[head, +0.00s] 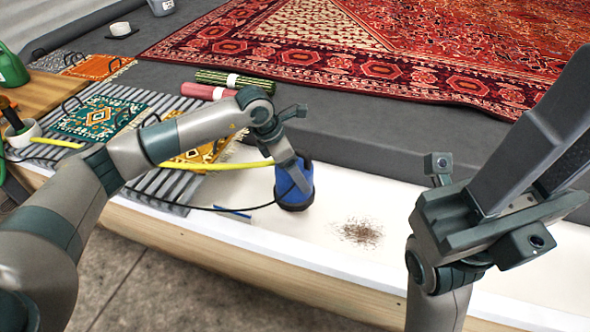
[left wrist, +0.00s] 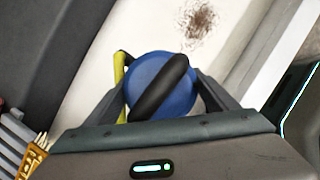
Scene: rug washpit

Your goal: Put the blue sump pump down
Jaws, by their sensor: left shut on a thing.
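The blue sump pump (head: 294,188) has a dark base and is in the white trough (head: 340,205), left of a brown dirt patch (head: 360,232). My left gripper (head: 290,172) is shut on the pump from above. In the left wrist view the pump (left wrist: 178,82) shows its round blue top and black handle between the two fingers. A yellow hose runs from beside the pump to the left. I cannot tell whether the pump's base touches the trough floor. My right gripper (head: 535,140) is raised at the right, large and close to the camera; its fingertips' spacing is unclear.
A ribbed grey rack with patterned mats (head: 100,118) lies left of the trough. A large red rug (head: 400,45) lies on the grey surface behind. Rolled pink and green textiles (head: 245,82) lie near its edge. The trough floor around the dirt patch is clear.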

